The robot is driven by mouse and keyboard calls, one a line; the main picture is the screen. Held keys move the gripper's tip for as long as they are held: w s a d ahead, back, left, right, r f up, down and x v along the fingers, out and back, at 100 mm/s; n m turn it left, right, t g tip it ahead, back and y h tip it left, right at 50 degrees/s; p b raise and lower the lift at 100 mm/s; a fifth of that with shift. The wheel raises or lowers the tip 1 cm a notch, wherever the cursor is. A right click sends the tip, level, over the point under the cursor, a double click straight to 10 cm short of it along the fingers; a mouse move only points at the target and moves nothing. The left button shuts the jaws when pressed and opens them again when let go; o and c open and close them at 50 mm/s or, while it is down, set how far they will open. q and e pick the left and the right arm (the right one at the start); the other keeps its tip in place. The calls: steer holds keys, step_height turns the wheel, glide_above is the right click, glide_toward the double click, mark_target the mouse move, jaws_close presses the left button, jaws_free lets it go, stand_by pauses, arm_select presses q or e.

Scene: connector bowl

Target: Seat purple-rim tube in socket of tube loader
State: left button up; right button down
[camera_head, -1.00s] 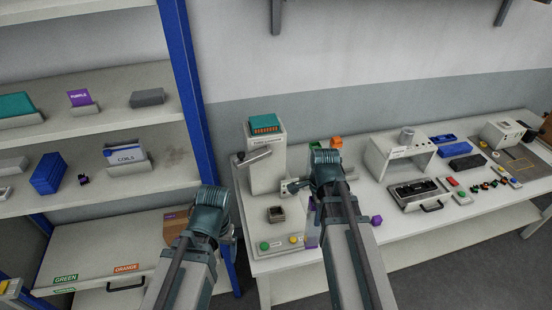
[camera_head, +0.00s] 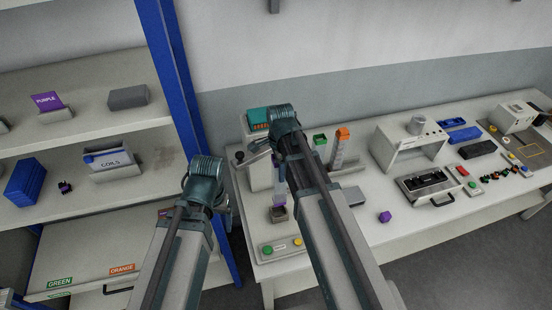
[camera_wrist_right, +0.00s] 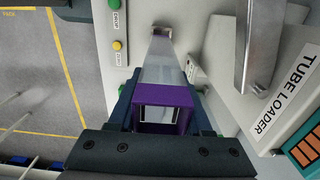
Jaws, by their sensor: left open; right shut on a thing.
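The tube loader (camera_head: 258,172) is a pale box with a teal top at the table's left end; its label side (camera_wrist_right: 281,92) shows in the right wrist view. Its small square socket (camera_head: 278,214) sits in front, and also shows in the wrist view (camera_wrist_right: 160,28). My right gripper (camera_wrist_right: 160,122) is shut on the clear purple-rim tube (camera_wrist_right: 166,75), near its rim. The tube points down at the socket, its far end at the socket mouth; I cannot tell whether it is inside. My left gripper (camera_head: 222,208) is open and empty, left of the table.
A green-topped holder (camera_head: 320,140) and an orange-topped tube (camera_head: 342,134) stand behind my right arm. A purple block (camera_head: 385,217) lies on the table. The button panel (camera_head: 283,248) is at the front edge. A shelf unit (camera_head: 100,130) stands left; machines fill the right side.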

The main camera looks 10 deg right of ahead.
mark_target(279, 189)
steer(key=shift+r, duration=0.1)
steer(key=shift+w, duration=0.1)
stand_by(0.3)
steer(key=shift+f+b, duration=2.9)
steer(key=shift+f, duration=0.05)
steer(key=shift+f+b, duration=2.75)
steer(key=shift+f, duration=0.05)
steer(key=shift+c, duration=1.3)
jaws_free()
steer(key=shift+r, duration=0.1)
